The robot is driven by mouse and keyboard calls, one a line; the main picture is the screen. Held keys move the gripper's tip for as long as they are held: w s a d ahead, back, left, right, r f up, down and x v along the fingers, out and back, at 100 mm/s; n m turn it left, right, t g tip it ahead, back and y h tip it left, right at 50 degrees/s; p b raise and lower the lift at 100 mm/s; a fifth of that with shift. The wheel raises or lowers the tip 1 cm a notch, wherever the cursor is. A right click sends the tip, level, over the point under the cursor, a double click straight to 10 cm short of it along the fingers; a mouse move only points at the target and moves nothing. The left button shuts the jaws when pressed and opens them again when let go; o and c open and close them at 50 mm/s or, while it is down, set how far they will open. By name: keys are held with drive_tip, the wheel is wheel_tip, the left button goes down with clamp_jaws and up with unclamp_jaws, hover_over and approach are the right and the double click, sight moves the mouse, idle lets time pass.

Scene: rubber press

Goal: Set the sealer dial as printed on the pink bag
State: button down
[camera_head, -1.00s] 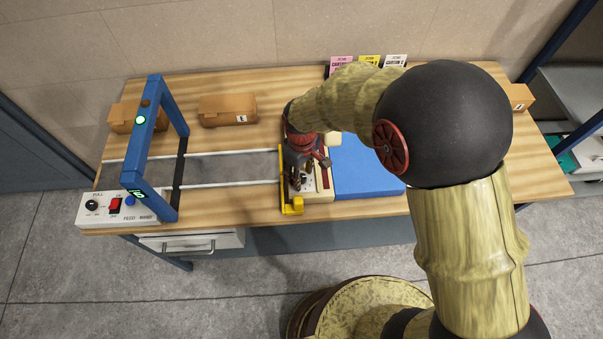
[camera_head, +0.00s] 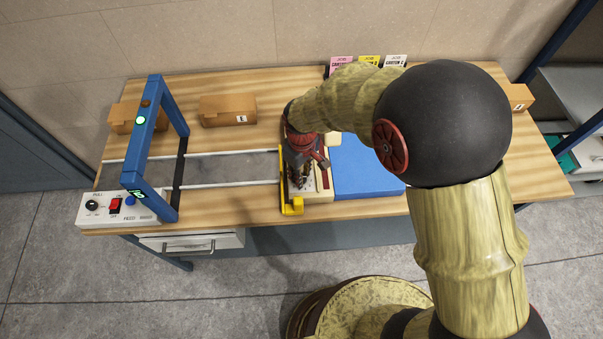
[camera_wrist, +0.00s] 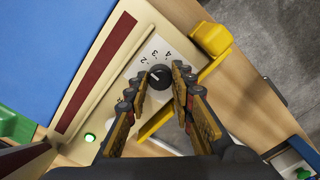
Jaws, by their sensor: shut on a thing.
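The dial (camera_wrist: 158,76) is a small dark knob on the sealer's pale panel, with the numbers 2, 3 and 4 beside it in the wrist view. A light mark shows on the knob, but I cannot read its setting surely. My gripper (camera_wrist: 158,84) is shut on the dial, one finger on each side. In the head view my gripper (camera_head: 300,183) is over the cream sealer (camera_head: 319,197) and hides the dial. A pink item (camera_head: 341,62), likely the pink bag, stands at the back of the table, partly behind my arm; its print is too small to read.
A yellow lever-like part (camera_head: 291,206) runs along the sealer's left side. A blue surface (camera_head: 365,168) lies right of it. A blue frame (camera_head: 150,140) stands over the grey belt. Yellow (camera_head: 369,61) and white (camera_head: 396,60) items stand beside the pink one.

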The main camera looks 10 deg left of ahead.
drive_tip(key=shift+m+p, duration=0.5)
drive_tip(key=shift+m, duration=2.7)
drive_tip(key=c, duration=1.5)
unclamp_jaws()
wheel_tip(320, 180, up, 12)
drive_tip(key=shift+s, duration=0.1)
